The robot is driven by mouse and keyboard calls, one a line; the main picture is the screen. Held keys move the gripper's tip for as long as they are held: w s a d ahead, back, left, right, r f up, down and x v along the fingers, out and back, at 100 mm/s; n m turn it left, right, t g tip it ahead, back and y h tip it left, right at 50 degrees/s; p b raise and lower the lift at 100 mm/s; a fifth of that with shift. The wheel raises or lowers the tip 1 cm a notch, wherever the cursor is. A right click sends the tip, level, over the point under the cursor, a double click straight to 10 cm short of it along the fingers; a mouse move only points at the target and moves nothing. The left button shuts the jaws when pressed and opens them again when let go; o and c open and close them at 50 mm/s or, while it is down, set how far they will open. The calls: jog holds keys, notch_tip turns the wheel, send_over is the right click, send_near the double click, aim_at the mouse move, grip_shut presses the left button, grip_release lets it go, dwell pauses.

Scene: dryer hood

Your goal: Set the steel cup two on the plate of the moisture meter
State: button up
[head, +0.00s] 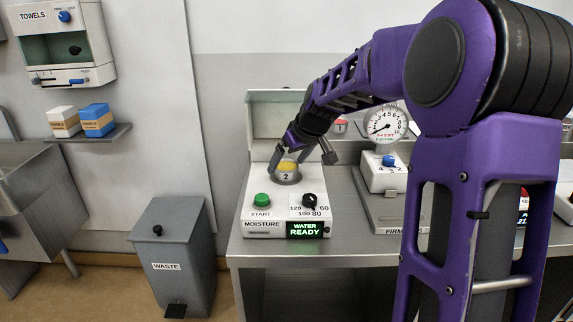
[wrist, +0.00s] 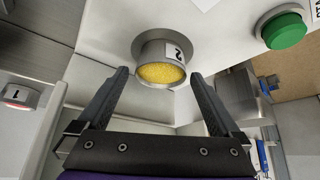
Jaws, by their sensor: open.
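The steel cup two (head: 287,174), marked "2" and filled with yellow grains, stands upright on the plate of the moisture meter (head: 262,228). In the wrist view the cup (wrist: 160,75) sits on the round plate (wrist: 147,40), between and slightly beyond my fingertips. My gripper (head: 301,160) is open and empty beside the cup, with a finger to either side; in the wrist view a gap shows between each finger and the cup. The meter's display (head: 307,229) reads "WATER READY". Its green start button (head: 261,200) and black knob (head: 309,200) are in front of the cup.
The meter's raised lid (head: 275,125) stands behind the cup. A cup marked "1" with red contents (wrist: 18,95) is at the left of the wrist view. A waste bin (head: 170,245) is at left.

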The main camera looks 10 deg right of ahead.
jog(key=p+v, duration=0.1)
jog(key=v, duration=0.9)
jog(key=shift+s+r, duration=0.1)
